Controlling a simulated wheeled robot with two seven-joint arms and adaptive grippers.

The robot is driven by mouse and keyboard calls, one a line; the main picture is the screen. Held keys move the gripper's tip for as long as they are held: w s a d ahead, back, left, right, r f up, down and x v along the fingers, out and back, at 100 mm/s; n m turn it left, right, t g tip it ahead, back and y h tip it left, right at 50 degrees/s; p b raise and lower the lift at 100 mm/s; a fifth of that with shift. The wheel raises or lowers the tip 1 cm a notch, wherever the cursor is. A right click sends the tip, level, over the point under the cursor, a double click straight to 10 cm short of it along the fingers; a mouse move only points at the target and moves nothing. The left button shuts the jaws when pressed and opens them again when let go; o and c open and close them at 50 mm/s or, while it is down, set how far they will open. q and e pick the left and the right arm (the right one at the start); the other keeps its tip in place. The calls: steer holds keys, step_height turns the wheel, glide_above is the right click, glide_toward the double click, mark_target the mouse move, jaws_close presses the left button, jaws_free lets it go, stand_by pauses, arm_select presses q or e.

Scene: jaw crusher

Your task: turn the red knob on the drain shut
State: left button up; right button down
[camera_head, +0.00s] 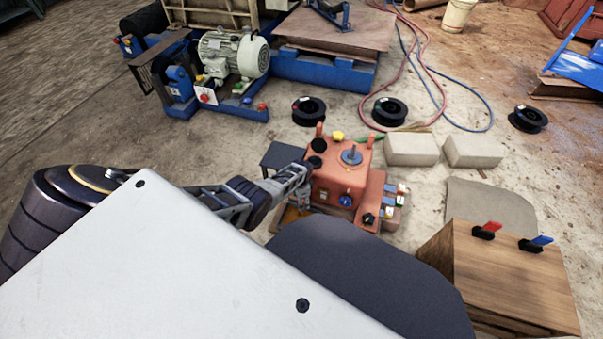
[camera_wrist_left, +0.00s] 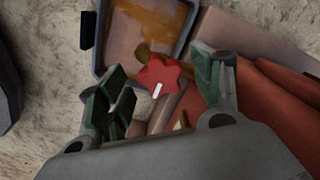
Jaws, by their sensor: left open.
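The red knob (camera_wrist_left: 160,72), lobed with a white mark, shows in the left wrist view beside a dull brass-coloured fitting (camera_wrist_left: 148,55). My left gripper (camera_wrist_left: 160,88) is open, with a green-padded finger to each side of the knob. I cannot tell whether either finger touches it. In the head view my left gripper (camera_head: 303,173) is at the left side of the orange-red machine box (camera_head: 330,184). The knob is hidden there. My right gripper is not in view.
A shallow grey-rimmed tray with orange-brown contents (camera_wrist_left: 150,22) lies beyond the knob. A wooden box (camera_head: 510,275) with red and blue levers stands at the right. Pale blocks (camera_head: 411,150) and black rings (camera_head: 389,110) lie behind the machine. Red and blue hoses cross the floor.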

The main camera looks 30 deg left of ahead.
arm_select(q)
steer(key=shift+r, duration=0.4)
steer(key=shift+r, duration=3.35)
steer(key=shift+s, duration=0.1)
